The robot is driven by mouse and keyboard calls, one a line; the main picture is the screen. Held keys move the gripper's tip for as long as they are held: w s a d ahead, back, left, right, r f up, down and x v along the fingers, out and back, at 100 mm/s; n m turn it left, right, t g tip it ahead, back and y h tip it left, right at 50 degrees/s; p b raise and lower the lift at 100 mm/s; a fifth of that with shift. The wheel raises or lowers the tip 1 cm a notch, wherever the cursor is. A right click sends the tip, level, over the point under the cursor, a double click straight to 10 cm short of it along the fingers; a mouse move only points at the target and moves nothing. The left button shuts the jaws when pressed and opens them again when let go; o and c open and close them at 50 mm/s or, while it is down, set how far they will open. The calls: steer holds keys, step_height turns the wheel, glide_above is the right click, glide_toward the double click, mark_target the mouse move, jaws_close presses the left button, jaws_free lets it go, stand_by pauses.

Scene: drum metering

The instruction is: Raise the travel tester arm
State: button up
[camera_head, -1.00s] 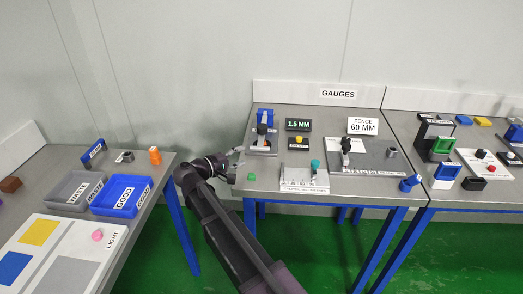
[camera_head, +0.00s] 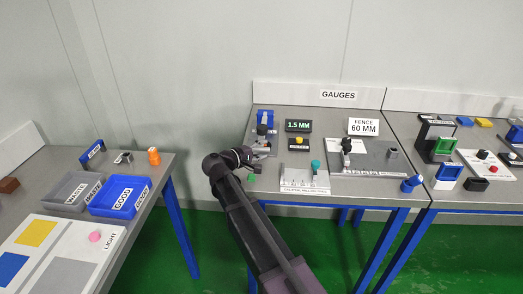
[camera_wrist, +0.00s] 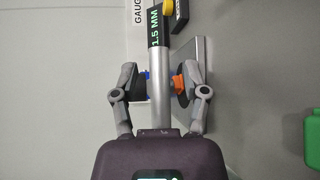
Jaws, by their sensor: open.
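The travel tester, with a blue upright block (camera_head: 269,118) and a silver-and-black arm (camera_head: 262,131), stands at the left end of the gauges table. In the wrist view a silver bar (camera_wrist: 159,110), which looks like the tester arm, runs between my two fingers. My gripper (camera_wrist: 161,84) is open, with one finger on each side of the bar. A small orange part shows at the right finger and a bit of blue by the left one. Contact cannot be told. In the head view my gripper (camera_head: 258,153) is at the tester's front edge, and its fingertips are small and partly hidden.
The 1.5 MM display (camera_head: 298,126) and a black box with a yellow button (camera_head: 298,144) stand right of the tester. A green block (camera_head: 251,178) lies near the table's front left edge. A white plate (camera_head: 304,181) with a teal knob and the fence gauge (camera_head: 366,158) are farther right.

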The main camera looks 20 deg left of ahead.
jaws_close()
steer(key=shift+r, duration=0.1)
